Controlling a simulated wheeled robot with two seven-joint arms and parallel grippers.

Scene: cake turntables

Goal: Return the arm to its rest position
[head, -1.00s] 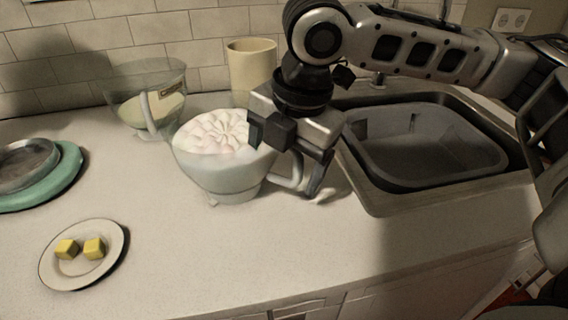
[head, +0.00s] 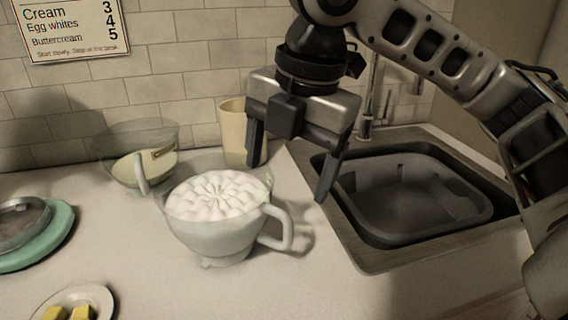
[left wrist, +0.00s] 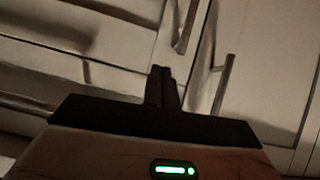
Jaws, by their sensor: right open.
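My right gripper (head: 290,174) hangs in the upper middle of the head view with its two fingers spread and nothing between them. It appears above and behind a pale handled bowl (head: 213,238) heaped with white piped cream (head: 216,194). The bowl stands upright on the counter, its handle to the right and clear of the fingers. My left gripper (left wrist: 163,88) shows only in the left wrist view, its fingers together and empty, in front of cupboard doors.
A sink (head: 365,258) with a grey basin lies right of the bowl, with a tap (head: 365,122) behind. A beige cup (head: 232,135) and a clear bowl (head: 117,154) stand behind. A plate (head: 100,299) with yellow cubes and a green turntable (head: 49,243) are at left.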

